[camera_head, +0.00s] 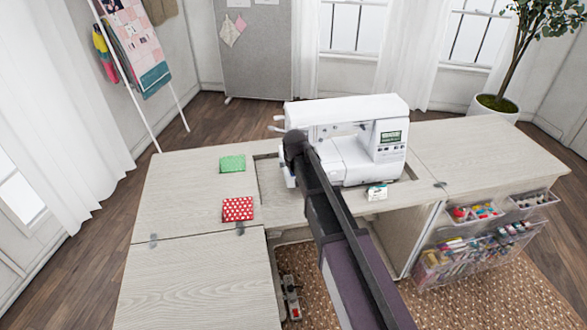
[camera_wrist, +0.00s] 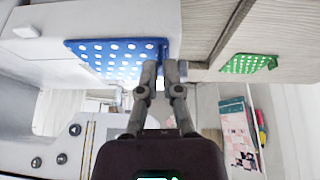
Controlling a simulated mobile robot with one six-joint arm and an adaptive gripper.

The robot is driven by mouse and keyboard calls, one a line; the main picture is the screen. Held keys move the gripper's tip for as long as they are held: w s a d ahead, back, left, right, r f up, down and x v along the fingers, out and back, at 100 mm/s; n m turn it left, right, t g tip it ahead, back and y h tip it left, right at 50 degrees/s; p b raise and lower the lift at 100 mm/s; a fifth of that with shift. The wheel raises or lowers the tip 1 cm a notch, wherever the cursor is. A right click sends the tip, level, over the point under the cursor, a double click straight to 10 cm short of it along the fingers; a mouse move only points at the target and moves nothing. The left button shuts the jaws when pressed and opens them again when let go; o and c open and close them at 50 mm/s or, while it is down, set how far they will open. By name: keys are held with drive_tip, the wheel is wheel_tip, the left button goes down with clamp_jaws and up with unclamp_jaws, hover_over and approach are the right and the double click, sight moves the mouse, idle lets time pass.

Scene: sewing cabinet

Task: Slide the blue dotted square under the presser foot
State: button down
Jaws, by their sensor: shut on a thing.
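The blue dotted square (camera_wrist: 108,58) shows in the wrist view, flat with white dots, at the white bed of the sewing machine. My gripper (camera_wrist: 160,72) is shut on its right edge in that view. The white sewing machine (camera_head: 375,130) stands in the cabinet's recess in the head view. My arm covers its left part there and hides the blue square and my gripper. The presser foot cannot be made out in either view, so I cannot tell how the square lies relative to it.
A green dotted square (camera_head: 232,163) and a red dotted square (camera_head: 237,209) lie on the cabinet top (camera_head: 180,200), left of the machine. A small white box (camera_head: 377,192) is at the machine's front right. Clear drawers (camera_head: 470,255) of sewing supplies hang at the right.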

drive_tip(key=shift+w+a, duration=0.25)
drive_tip(key=shift+w, duration=0.55)
drive_tip(key=shift+w+a, duration=0.2)
drive_tip(key=shift+w, duration=0.55)
idle(0.4)
idle(0.5)
drive_tip(key=c, duration=0.7)
unclamp_jaws()
